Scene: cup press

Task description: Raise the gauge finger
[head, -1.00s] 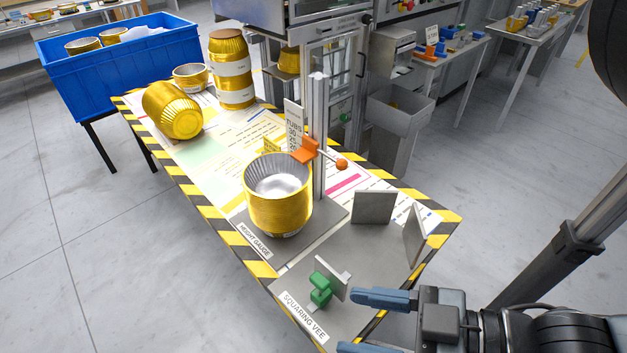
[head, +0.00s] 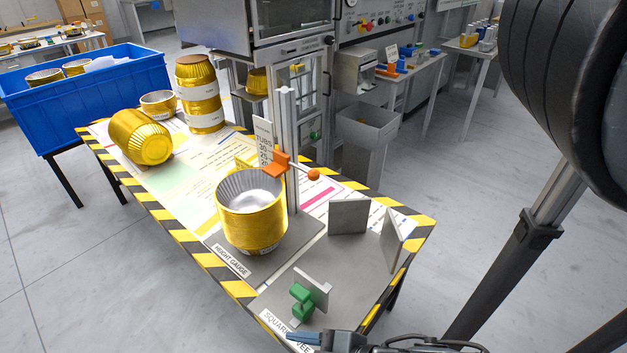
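The height gauge has an upright metal post (head: 289,150) on a grey base plate (head: 222,250). The orange gauge finger (head: 276,165) sits on the post, with an orange ball knob (head: 314,175) sticking out to the right. A gold tub (head: 251,222) with a ribbed silver inside stands upright on the plate. The finger is at the tub's back right rim; I cannot tell whether they touch. My gripper (head: 304,340) is at the bottom edge, in front of the squaring vee and well away from the finger. Only one blue finger shows clearly; the rest is cut off.
The squaring vee has upright grey plates (head: 349,217) and a green clamp (head: 302,300), between my gripper and the gauge. Gold tubs lie and stand at the table's back left, near a blue bin (head: 90,100).

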